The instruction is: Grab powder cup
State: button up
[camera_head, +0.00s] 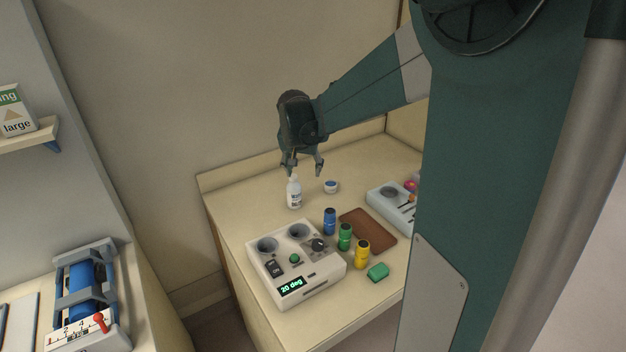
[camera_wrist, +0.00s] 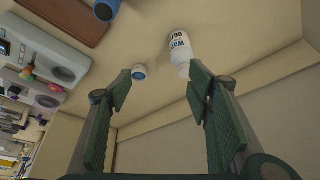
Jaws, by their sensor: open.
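A small white cup with a blue top (camera_head: 331,187), likely the powder cup, stands on the counter toward the back. It also shows in the wrist view (camera_wrist: 138,73), close to the left fingertip in the picture. My gripper (camera_head: 303,171) is open and empty above the back of the counter. In the wrist view its two fingers (camera_wrist: 160,82) are spread apart. In the head view the cup is below and to the right of the fingers.
A white bottle (camera_head: 294,194) stands left of the cup. In front are a white device (camera_head: 318,277), blue (camera_head: 330,221), green (camera_head: 345,237) and yellow (camera_head: 362,254) vials, a brown mat (camera_head: 376,231) and a green block (camera_head: 378,272). A grey tray (camera_head: 380,200) is at right.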

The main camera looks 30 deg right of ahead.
jog(key=w+d+f+m+g, duration=0.1)
jog(key=w+d+f+m, duration=0.2)
jog(key=w+d+f, duration=0.55)
jog(key=m+g+h+p, duration=0.1)
send_near(331, 183)
jog(key=shift+s+a+f, duration=0.15)
jog(key=shift+s+a, duration=0.15)
jog(key=shift+s, duration=0.4)
jog(key=shift+f, duration=0.1)
jog(key=shift+x, duration=1.2)
jog(key=shift+x, duration=2.6)
